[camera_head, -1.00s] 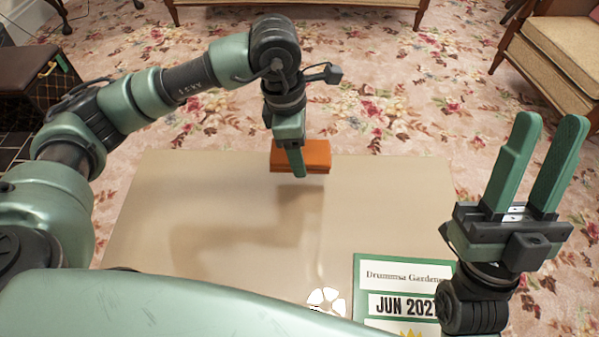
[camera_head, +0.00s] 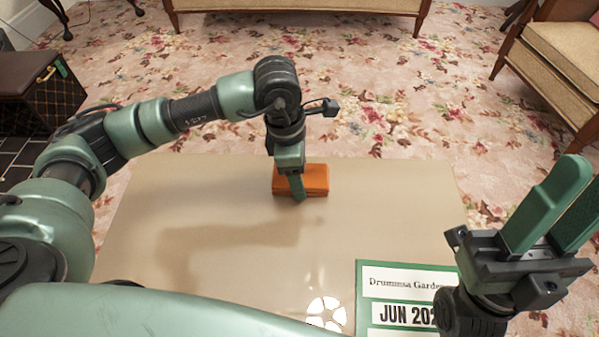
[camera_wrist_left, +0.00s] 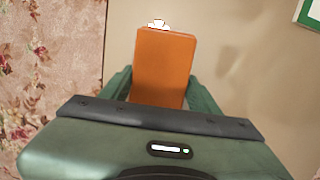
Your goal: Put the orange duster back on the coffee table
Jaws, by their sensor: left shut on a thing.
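In the left wrist view the duster (camera_wrist_left: 165,65) sits between the green fingers (camera_wrist_left: 162,90). In that view it is over the tabletop (camera_wrist_left: 240,75), close to the edge with the carpet. I cannot tell whether its underside touches the table. My right gripper (camera_head: 548,210) is raised at the right, its two fingers apart and empty.
The table's middle and left are clear. A sofa (camera_head: 300,8), an armchair (camera_head: 555,55) and a dark case (camera_head: 40,95) stand beyond on the floral carpet.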

